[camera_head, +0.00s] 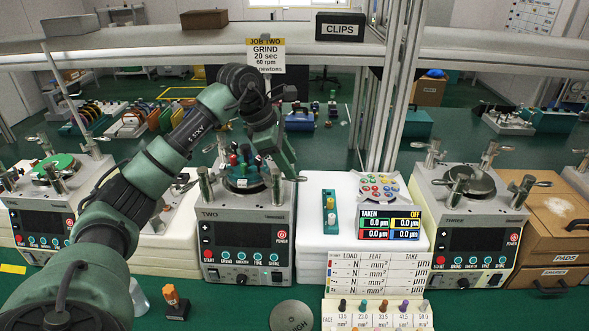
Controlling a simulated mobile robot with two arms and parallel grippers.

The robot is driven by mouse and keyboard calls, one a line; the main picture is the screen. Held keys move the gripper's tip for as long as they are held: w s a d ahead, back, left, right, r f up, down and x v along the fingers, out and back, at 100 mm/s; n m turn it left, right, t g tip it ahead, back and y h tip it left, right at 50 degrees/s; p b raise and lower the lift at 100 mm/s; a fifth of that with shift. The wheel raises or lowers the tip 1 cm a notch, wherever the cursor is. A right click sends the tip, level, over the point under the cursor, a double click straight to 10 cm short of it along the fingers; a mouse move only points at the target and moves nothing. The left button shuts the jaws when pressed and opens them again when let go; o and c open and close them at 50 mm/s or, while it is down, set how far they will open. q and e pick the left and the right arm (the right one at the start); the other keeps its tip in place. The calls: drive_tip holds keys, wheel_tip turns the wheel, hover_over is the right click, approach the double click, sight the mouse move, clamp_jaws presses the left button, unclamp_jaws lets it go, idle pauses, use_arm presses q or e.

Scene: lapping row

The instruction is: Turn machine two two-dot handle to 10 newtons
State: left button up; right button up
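Machine two (240,230) is a grey box marked TWO, with a dark screen and a row of buttons. On its top sits a teal round fixture (243,184) with several upright pegs in red, black, green and white. Metal posts with handles stand at its corners, at the left (206,187) and right (279,186). Dots on the handles are too small to make out. My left arm reaches over from the lower left, and my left gripper (287,160) points down at the right side of the fixture, close to the right handle. Its fingertips are too small to read. My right gripper is out of view.
Machine three (466,238) stands at the right and another machine (48,222) at the left. A white block with a gauge display (390,222) stands right of machine two. A shelf (330,48) crosses above, with a sign reading JOB TWO GRIND (266,55). A round weight (291,316) lies in front.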

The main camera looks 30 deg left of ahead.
use_arm(q)
drive_tip(key=shift+p+x, duration=0.45)
drive_tip(key=shift+x, duration=1.5)
clamp_jaws()
